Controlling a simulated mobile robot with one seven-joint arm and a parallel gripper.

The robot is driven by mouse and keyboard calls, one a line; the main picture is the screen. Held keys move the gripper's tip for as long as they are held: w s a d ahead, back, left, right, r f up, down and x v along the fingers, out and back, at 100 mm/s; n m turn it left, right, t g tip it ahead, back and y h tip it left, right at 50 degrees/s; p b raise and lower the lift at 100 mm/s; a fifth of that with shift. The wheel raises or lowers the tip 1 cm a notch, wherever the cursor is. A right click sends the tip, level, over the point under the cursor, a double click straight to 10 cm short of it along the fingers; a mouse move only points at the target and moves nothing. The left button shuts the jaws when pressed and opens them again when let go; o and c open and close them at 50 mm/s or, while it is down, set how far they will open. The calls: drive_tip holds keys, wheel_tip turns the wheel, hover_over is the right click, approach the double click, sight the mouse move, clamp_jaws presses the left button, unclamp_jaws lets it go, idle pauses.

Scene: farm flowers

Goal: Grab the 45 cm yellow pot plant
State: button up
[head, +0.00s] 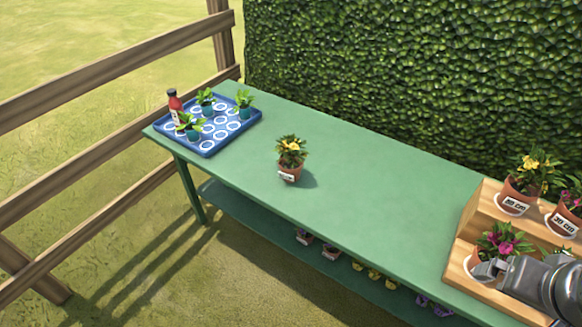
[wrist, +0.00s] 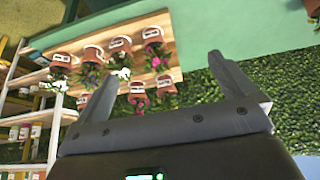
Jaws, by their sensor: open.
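A terracotta pot (head: 290,174) with yellow-orange flowers stands upright on the green table; its white label is too small to read. Another yellow-flowered pot (head: 517,196) stands on the upper step of the wooden stand at the right; I cannot read its label surely. My gripper (head: 487,269) is at the lower right in the head view, in front of the stand and overlapping a pink-flowered pot. In the wrist view my gripper (wrist: 162,66) has its two fingers wide apart, with nothing held between them. A pot (wrist: 313,5) is cut off at that view's top right corner.
The wooden stand (head: 465,245) holds several potted plants, pink, white and yellow. A blue tray (head: 208,152) with small seedlings and a red bottle (head: 175,104) is at the table's far left. The green table (head: 385,200) is clear between pot and stand. A hedge (head: 400,80) stands behind.

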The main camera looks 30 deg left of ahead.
idle(0.6)
drive_tip(key=w+a+r+n+y, duration=0.1)
drive_tip(key=w+a, duration=0.8)
drive_tip(key=w, duration=0.3)
drive_tip(key=w+a+r+n, duration=0.1)
drive_tip(key=w+a, duration=0.9)
drive_tip(key=w, duration=0.1)
drive_tip(key=n+g+y, duration=0.1)
drive_tip(key=n+g, duration=0.1)
drive_tip(key=n, duration=0.2)
approach(291, 162)
drive_tip(key=shift+w+d+f, duration=0.15)
drive_tip(key=shift+d+f, duration=0.05)
drive_tip(key=shift+f, duration=0.4)
drive_tip(key=shift+a+f, duration=0.2)
drive_tip(key=shift+f, duration=0.1)
drive_tip(key=shift+x, duration=5.15)
